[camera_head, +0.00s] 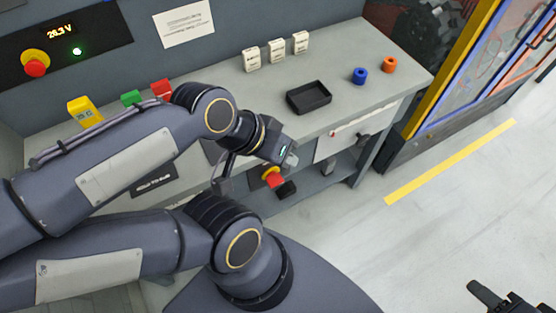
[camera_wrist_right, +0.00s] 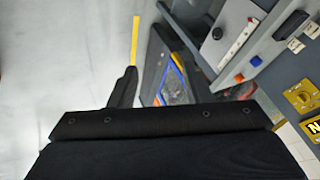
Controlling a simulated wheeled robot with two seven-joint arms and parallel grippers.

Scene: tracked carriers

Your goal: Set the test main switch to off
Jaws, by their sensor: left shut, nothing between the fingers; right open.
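A red knob on a yellow base (camera_head: 36,64) sits on the back panel by a voltage display.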

